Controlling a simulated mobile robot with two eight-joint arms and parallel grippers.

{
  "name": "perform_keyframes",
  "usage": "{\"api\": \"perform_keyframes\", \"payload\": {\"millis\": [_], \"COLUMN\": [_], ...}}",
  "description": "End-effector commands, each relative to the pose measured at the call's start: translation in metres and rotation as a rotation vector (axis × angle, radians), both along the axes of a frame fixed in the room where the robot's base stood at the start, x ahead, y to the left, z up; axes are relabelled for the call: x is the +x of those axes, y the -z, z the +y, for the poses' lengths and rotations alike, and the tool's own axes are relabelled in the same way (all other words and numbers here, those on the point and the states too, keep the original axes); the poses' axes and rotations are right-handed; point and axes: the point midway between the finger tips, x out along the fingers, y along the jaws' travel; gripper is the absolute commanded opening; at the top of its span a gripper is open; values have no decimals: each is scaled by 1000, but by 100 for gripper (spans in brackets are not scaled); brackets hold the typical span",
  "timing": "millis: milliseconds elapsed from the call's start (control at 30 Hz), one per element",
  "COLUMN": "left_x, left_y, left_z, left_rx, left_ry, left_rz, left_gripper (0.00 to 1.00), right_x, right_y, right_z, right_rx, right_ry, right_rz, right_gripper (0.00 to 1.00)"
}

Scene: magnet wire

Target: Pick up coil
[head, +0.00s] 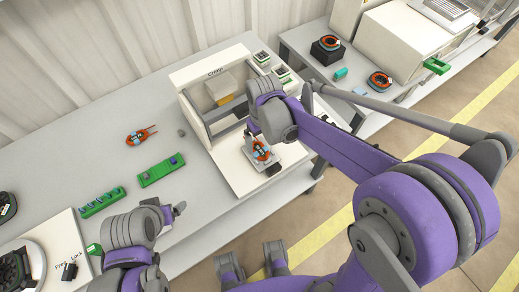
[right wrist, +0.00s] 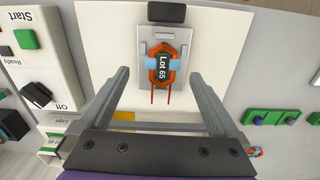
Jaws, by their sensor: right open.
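An orange coil (head: 261,150) with a blue band sits on a grey plate on the white crimp machine. In the right wrist view the coil (right wrist: 174,50) shows its black label "Lot 65", and its two wire ends point toward me. My right gripper (right wrist: 159,76) is open and empty, its fingers spread left and right of the coil's wire ends, with no visible contact. In the head view my right gripper (head: 257,127) is above the machine near the coil, its fingers partly hidden. My left gripper (head: 177,211) is over the table at the lower left, its jaw opening unclear.
The crimp machine (head: 242,178) has an upright frame behind the coil. Another orange coil (head: 140,137) lies on the table near green blocks (head: 161,170). More coils (head: 380,80) are on the right bench. A black block (right wrist: 166,12) stands beyond the plate.

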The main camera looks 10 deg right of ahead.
Motion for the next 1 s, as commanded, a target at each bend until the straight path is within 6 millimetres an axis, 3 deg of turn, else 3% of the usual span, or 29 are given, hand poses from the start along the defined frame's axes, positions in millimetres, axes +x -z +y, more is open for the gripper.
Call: {"api": "perform_keyframes", "payload": {"millis": [300, 600, 1000], "left_x": [-1, -1, -1], "left_y": [4, 4, 4], "left_z": [0, 0, 0], "left_rx": [0, 0, 0], "left_ry": [0, 0, 0], "left_rz": [1, 2, 2], "left_gripper": [92, 92, 92], "right_x": [6, 6, 6], "right_y": [43, 48, 48], "right_z": [7, 7, 7], "right_rx": [0, 0, 0], "right_ry": [1, 0, 0], "right_rz": [0, -1, -1], "right_gripper": [98, 98, 26]}}
